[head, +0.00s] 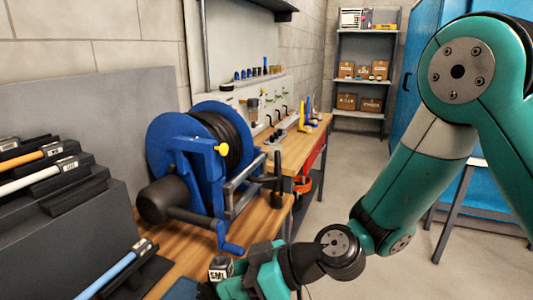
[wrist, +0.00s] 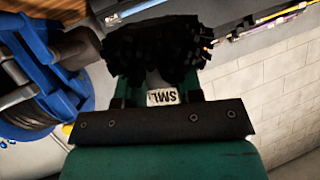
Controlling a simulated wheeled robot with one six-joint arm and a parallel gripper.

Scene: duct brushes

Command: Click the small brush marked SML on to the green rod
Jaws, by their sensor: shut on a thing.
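The small brush shows its white SML label at the bottom of the head view (head: 220,271). In the wrist view it has a dense tuft of black bristles (wrist: 155,48) and the SML label faces the camera. My gripper (wrist: 162,92) is shut on the brush's hub, below the bristles. I cannot make out a green rod in either view.
A grey stepped rack at the left holds an orange rod (head: 40,155), a white rod (head: 38,178) and a blue rod (head: 115,270). A blue reel (head: 190,150) with black hose stands on the wooden bench (head: 285,205). Shelves with boxes (head: 362,75) are at the back.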

